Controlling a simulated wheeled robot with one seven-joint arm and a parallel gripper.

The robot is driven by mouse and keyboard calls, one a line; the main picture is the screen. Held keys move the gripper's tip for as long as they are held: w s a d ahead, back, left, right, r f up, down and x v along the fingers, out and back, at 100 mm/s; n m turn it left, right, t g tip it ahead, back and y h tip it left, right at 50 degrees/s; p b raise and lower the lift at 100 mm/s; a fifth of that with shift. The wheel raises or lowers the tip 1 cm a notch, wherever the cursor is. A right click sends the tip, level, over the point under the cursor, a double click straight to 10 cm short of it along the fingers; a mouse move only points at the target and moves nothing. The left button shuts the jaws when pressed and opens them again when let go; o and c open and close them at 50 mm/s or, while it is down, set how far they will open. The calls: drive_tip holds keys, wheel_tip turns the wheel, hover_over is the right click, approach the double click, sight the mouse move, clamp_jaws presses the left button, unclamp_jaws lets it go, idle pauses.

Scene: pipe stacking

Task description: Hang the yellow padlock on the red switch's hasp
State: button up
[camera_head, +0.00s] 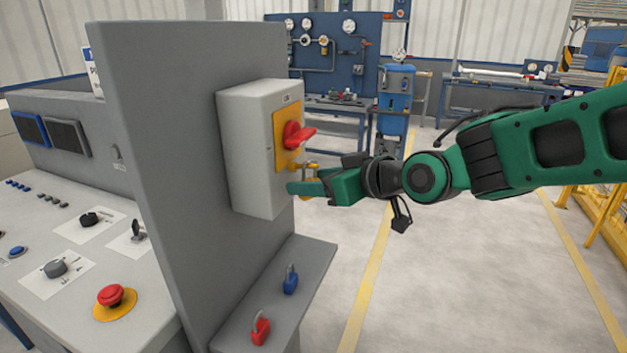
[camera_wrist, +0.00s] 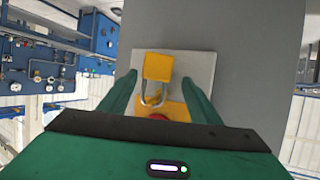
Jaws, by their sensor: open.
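The red switch (camera_head: 298,134) sits on a yellow plate (camera_head: 281,150) on the front of a grey box. A yellow hasp (camera_head: 305,166) sticks out below the switch. The yellow padlock (camera_wrist: 158,66) shows in the wrist view, its shackle (camera_wrist: 146,91) toward the hasp and switch. The shackle appears to be around the hasp; the exact contact is unclear. In the head view my gripper mostly hides the padlock. My gripper (camera_head: 302,188) is just below the hasp. In the wrist view its fingers (camera_wrist: 159,78) are open, one on each side of the padlock, with gaps beside it.
A red padlock (camera_head: 260,329) and a blue padlock (camera_head: 290,279) stand on the grey ledge (camera_head: 312,262) below the box. The tall grey panel (camera_head: 190,120) is behind the box. A control desk with a red button (camera_head: 110,296) is at left. Open floor lies right.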

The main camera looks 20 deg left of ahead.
drive_tip(key=w+v, duration=0.1)
drive_tip(key=v, duration=0.7)
drive_tip(key=d+f+m+h, duration=0.3)
drive_tip(key=d+f, duration=0.1)
drive_tip(key=d, duration=0.7)
drive_tip(key=d+f+m+h, duration=0.3)
drive_tip(key=d, duration=0.8)
drive_tip(key=d+f+m+h, duration=0.2)
drive_tip(key=d+f, duration=0.2)
drive_tip(key=d, duration=0.6)
drive_tip(key=s+d+f+m+g+h, duration=0.3)
drive_tip(key=s+d+m, duration=0.35)
drive_tip(key=d, duration=0.65)
drive_tip(key=s+d+f+m+g, duration=0.1)
drive_tip(key=s+d+m, duration=0.1)
drive_tip(key=s, duration=0.6)
drive_tip(key=s+d+f+m+g, duration=0.1)
drive_tip(key=s+d+m+g, duration=0.1)
drive_tip(key=s+d, duration=0.3)
drive_tip(key=s, duration=0.4)
drive_tip(key=shift+d+g+h, duration=0.3)
drive_tip(key=shift+h, duration=0.1)
drive_tip(key=shift+f, duration=0.1)
drive_tip(key=shift+w+f, duration=0.25)
drive_tip(key=shift+w, duration=0.45)
